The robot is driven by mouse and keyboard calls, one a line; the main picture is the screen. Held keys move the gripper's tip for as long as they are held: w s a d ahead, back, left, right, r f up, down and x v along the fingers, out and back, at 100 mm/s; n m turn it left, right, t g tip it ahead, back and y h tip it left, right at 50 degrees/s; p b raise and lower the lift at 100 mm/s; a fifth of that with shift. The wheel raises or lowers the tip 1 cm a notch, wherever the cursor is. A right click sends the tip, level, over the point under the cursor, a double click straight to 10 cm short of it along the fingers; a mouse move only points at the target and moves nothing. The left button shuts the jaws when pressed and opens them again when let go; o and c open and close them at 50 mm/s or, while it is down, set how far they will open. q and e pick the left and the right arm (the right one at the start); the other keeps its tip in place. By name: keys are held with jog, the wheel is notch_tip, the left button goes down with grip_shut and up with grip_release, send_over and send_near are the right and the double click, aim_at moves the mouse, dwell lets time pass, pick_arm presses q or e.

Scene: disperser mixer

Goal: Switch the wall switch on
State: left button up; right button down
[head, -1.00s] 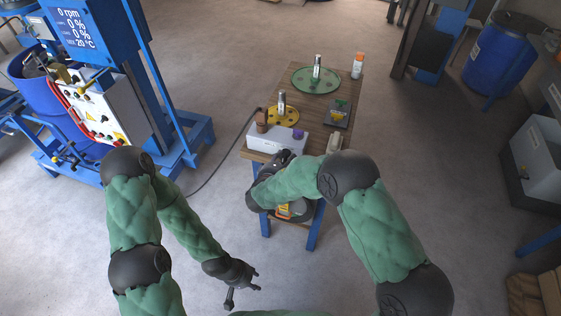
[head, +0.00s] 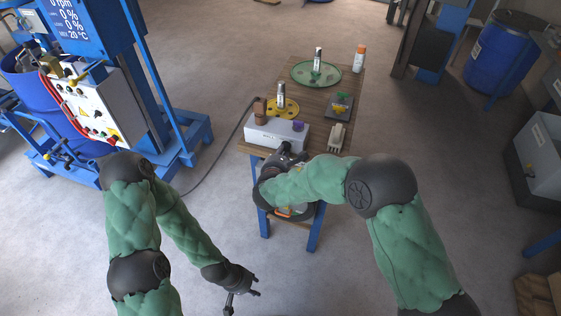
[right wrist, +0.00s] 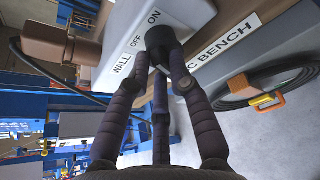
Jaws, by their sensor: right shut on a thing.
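The wall switch is a dark knob (right wrist: 159,37) on a white box (right wrist: 115,40) marked WALL, OFF and ON in the right wrist view. In the head view the white box (head: 262,131) stands at the near end of the wooden bench. My right gripper (right wrist: 161,58) has its fingers closed around the knob. The fingers cover much of it, so I cannot tell which mark it points to. In the head view my right gripper (head: 287,155) is at the box's front face. My left gripper (head: 243,291) hangs open and empty over the floor at the bottom.
A brown plug (head: 260,108) with a black cable sits at the box's left end. The bench (head: 310,110) carries a green disc (head: 300,74), a yellow disc (head: 290,113) and a spray bottle (head: 358,58). A coiled cable (right wrist: 265,85) hangs below the bench top. The blue mixer (head: 95,100) stands left.

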jog(key=m+b, duration=0.1)
jog(key=b, duration=0.2)
jog(key=m+y+b, duration=0.1)
jog(key=b, duration=0.2)
jog(key=shift+d+f+t, duration=0.25)
jog(key=shift+f+t, duration=0.05)
jog(key=shift+t, duration=0.1)
jog(key=shift+s+r+m+y+b, duration=0.1)
jog(key=shift+m+y+b, duration=0.2)
jog(key=shift+b, duration=0.2)
jog(key=shift+d+m, duration=0.1)
jog(key=shift+m, duration=0.2)
jog(key=shift+b, duration=0.3)
jog(key=shift+y, duration=0.3)
jog(key=c, duration=1.1)
grip_release()
jog(key=shift+s+r+t, duration=0.1)
jog(key=shift+t, duration=0.2)
jog(key=v, duration=1.1)
jog(key=shift+s+r, duration=0.1)
jog(key=shift+s, duration=0.3)
